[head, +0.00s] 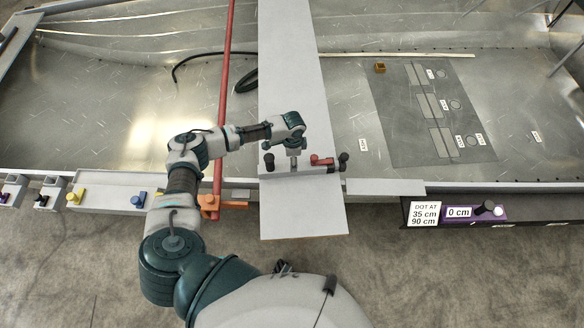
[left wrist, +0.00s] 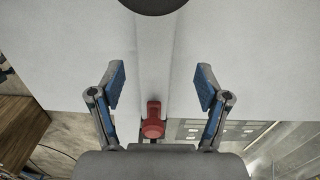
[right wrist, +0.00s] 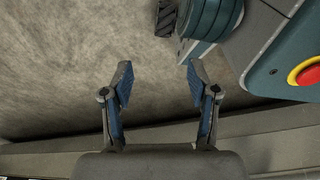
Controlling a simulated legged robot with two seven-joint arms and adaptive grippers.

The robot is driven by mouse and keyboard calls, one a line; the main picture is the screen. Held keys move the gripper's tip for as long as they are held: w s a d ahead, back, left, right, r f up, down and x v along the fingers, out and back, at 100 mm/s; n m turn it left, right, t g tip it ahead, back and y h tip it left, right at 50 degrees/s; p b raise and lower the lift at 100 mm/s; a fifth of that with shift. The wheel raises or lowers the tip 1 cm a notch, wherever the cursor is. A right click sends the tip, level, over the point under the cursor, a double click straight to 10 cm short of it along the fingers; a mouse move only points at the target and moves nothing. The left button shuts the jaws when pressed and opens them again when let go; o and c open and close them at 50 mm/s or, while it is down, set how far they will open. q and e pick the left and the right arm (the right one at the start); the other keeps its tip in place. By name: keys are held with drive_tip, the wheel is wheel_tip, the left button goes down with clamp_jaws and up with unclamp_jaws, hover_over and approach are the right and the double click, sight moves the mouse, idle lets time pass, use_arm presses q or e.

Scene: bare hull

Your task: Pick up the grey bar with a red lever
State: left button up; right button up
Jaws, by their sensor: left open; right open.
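The grey bar (head: 312,171) lies across the white plank near its front end. It has a red lever (head: 321,160) on its right half and dark knobs near its ends. My left gripper (head: 293,160) is over the middle of the bar, left of the lever, pointing down. In the left wrist view its open fingers (left wrist: 161,82) stand on either side of the bar (left wrist: 154,60), with the red lever (left wrist: 152,122) between and below them. I cannot tell how far the fingertips are above the plank. My right gripper (right wrist: 159,76) is open and empty above the concrete floor.
The white plank (head: 290,60) spans a shallow metal hull (head: 100,110). Rails with coloured knobs line the front edge. A grey panel (head: 390,120) and small brown box (head: 380,68) lie right.

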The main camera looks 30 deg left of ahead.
use_arm(q)
drive_tip(key=shift+d+f, duration=0.25)
drive_tip(key=shift+d, duration=0.1)
wheel_tip(320, 180, down, 4)
drive_tip(key=shift+s+f+b, duration=0.15)
drive_tip(key=shift+f+b, duration=0.1)
drive_tip(key=shift+b, duration=0.1)
drive_tip(key=shift+a+f, duration=0.2)
drive_tip(key=shift+a, duration=0.35)
drive_tip(key=c, duration=0.4)
drive_tip(key=shift+d+r, duration=0.1)
drive_tip(key=shift+d, duration=0.4)
drive_tip(key=c, duration=0.8)
drive_tip(key=shift+d, duration=0.15)
clamp_jaws()
drive_tip(key=shift+d+r, duration=0.1)
drive_tip(key=shift+r, duration=0.05)
use_arm(e)
drive_tip(key=shift+w+d+r, duration=0.15)
drive_tip(key=shift+w+r, duration=0.05)
drive_tip(key=shift+w, duration=0.2)
drive_tip(key=shift+w+d+r, duration=0.15)
drive_tip(key=shift+w+r, duration=0.05)
drive_tip(key=shift+w, duration=0.2)
